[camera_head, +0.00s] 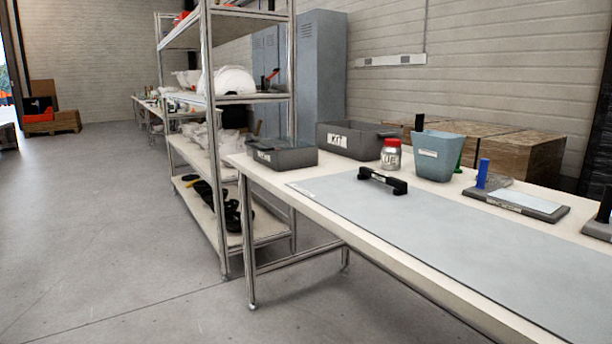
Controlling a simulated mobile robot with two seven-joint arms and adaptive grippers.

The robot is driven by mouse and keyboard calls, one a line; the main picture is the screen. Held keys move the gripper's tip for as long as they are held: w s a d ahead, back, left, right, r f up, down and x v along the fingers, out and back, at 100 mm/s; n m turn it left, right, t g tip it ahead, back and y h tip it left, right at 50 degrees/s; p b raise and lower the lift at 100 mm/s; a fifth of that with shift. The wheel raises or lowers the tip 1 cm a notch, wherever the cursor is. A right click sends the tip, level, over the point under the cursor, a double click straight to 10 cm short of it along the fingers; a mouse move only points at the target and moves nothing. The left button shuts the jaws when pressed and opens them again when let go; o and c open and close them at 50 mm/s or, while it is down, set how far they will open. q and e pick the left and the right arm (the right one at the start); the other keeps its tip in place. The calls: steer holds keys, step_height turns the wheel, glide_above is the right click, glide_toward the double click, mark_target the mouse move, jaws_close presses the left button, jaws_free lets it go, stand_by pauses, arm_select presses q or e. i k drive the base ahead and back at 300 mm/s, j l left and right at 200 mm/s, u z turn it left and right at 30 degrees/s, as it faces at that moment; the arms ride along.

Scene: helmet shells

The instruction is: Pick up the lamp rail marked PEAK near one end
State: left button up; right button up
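A short black bar-like piece (385,181), which looks like the lamp rail, lies on the grey mat (455,225) near its far left edge. It has thicker ends and a small pale mark near its left end, too small to read. Nothing touches it from above. Neither of my grippers shows in the head view.
Behind the piece stand a jar with a red lid (391,154), a blue-grey tub (434,156) and a grey KIT bin (352,139). A lidded grey box (282,154) sits at the table's left end. The mat's front is clear.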

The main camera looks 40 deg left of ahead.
mark_target(365, 173)
steer(key=i+l+u, duration=0.15)
steer(key=u, duration=0.85)
